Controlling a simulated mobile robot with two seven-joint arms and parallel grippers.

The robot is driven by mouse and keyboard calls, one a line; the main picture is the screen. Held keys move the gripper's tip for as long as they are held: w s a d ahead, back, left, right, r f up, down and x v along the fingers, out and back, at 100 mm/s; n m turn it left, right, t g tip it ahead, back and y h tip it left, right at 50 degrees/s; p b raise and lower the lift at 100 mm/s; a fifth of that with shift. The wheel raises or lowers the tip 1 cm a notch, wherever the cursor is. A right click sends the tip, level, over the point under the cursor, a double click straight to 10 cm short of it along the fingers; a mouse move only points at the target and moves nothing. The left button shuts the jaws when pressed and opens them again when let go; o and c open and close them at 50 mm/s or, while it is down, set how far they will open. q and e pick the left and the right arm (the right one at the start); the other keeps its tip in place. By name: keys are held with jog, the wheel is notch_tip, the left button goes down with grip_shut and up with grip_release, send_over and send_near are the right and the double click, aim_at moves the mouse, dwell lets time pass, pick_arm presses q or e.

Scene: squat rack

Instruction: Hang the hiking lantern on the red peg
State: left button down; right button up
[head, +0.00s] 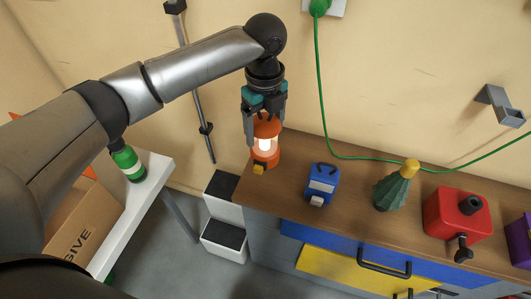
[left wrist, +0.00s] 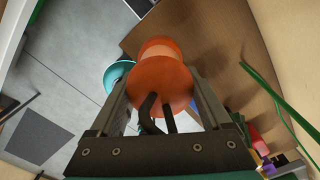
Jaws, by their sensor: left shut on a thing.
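The hiking lantern (head: 267,146) is orange with a glowing middle. In the head view it is upright at the left end of the wooden counter, below my left gripper (head: 264,112). My left gripper is shut on the lantern's top. In the left wrist view, the orange lantern (left wrist: 160,82) shows between the fingers of my left gripper (left wrist: 163,95), with its dark handle toward the palm. I cannot tell whether its base touches the counter. No red peg can be made out in either view. My right gripper is not in view.
The wooden counter (head: 345,210) holds a blue lantern-like object (head: 321,185), a green cone-shaped item (head: 390,190) and a red can (head: 457,213). A green cord (head: 319,90) hangs along the wall. A grey bracket (head: 495,100) juts out at right. A white table (head: 155,178) holds a green bottle (head: 128,163).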

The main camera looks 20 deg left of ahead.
aim_at(265, 156)
pick_arm(q)
notch_tip(265, 156, down, 6)
jog(key=shift+r+b, duration=0.2)
jog(key=shift+b, duration=0.15)
notch_tip(265, 156, down, 4)
jog(key=shift+r+p, duration=0.15)
jog(key=shift+p, duration=0.15)
jog(key=shift+f, duration=0.3)
grip_release()
